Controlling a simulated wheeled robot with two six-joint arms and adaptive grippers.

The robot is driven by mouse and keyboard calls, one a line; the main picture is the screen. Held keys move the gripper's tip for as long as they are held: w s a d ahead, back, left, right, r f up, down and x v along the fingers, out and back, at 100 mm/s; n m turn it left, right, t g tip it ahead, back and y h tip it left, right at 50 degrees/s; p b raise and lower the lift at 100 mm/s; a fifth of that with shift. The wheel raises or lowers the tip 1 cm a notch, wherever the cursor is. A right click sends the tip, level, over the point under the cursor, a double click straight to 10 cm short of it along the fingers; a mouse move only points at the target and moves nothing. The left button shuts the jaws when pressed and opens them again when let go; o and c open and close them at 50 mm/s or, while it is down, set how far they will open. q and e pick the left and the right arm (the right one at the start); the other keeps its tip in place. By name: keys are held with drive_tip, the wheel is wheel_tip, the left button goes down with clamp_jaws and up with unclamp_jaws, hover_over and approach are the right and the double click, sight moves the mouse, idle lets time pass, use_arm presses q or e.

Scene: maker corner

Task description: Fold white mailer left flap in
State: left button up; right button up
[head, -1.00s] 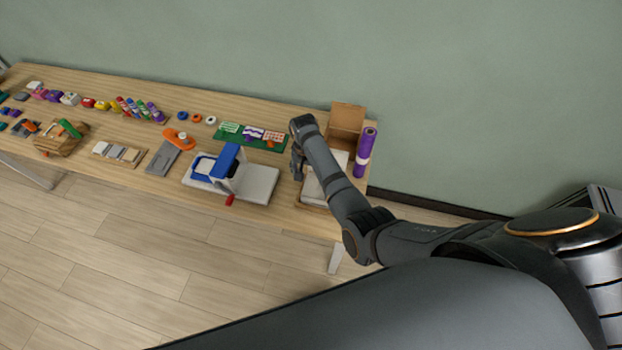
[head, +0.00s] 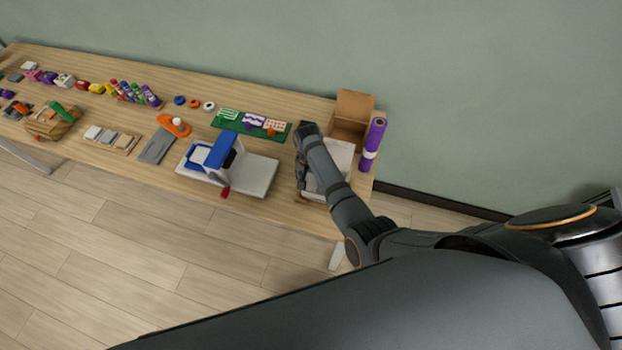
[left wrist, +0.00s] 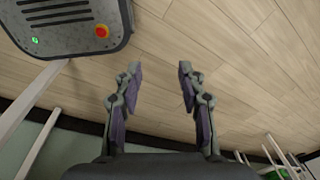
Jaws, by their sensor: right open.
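The white mailer (head: 342,157) lies at the right end of the table, partly hidden behind my right forearm. Its flaps cannot be made out clearly. My right gripper (head: 300,183) is open and points down at the mailer's left side. Whether it touches the mailer cannot be told. My left gripper (left wrist: 160,70) is open and empty above the wooden floor in the left wrist view; it does not show in the head view.
A green mat (head: 232,126) with small items lies behind that machine.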

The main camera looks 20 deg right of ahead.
drive_tip(key=shift+s+r, duration=0.1)
drive_tip(key=c, duration=0.5)
clamp_jaws()
drive_tip(key=shift+c, duration=2.4)
unclamp_jaws()
drive_tip(key=o, duration=1.4)
